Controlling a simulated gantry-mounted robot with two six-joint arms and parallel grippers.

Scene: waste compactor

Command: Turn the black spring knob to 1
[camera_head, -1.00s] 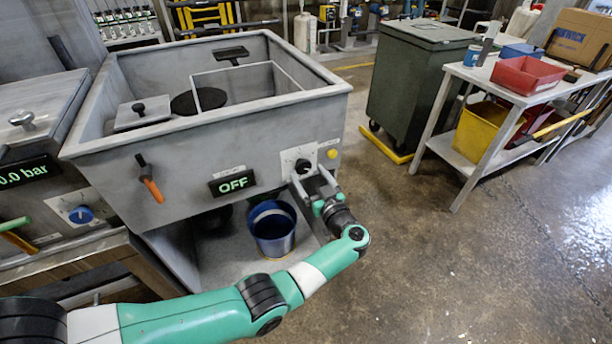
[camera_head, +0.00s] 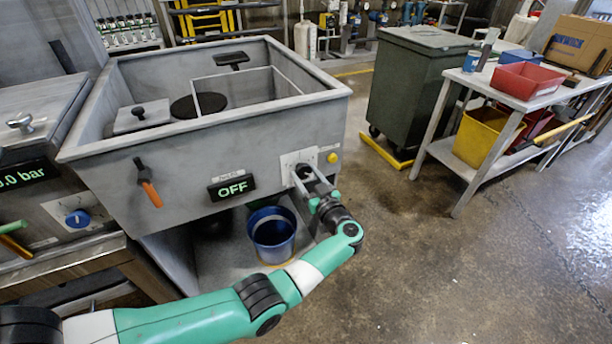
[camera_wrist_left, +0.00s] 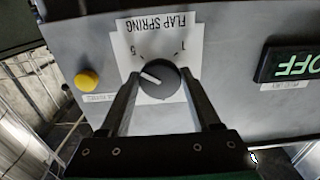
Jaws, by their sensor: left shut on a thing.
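The black spring knob (camera_wrist_left: 158,79) is round with a white pointer line, on a white plate (camera_wrist_left: 123,47) marked FLAP SPRING. The plate appears upside down in the left wrist view. The numeral 5 is at its left and 1 at its right, and the pointer is toward the 5 side. My left gripper (camera_wrist_left: 160,84) has a finger on each side of the knob and is shut on it. In the head view, my left gripper (camera_head: 306,178) reaches the plate on the machine's front, partly hiding the knob (camera_head: 303,170). My right gripper is not in view.
A yellow button (camera_head: 332,158) sits right of the plate. An OFF display (camera_head: 232,187) and an orange-handled lever (camera_head: 149,183) are to its left. A blue bucket (camera_head: 272,235) stands below. Open floor lies to the right, before a green bin (camera_head: 412,95).

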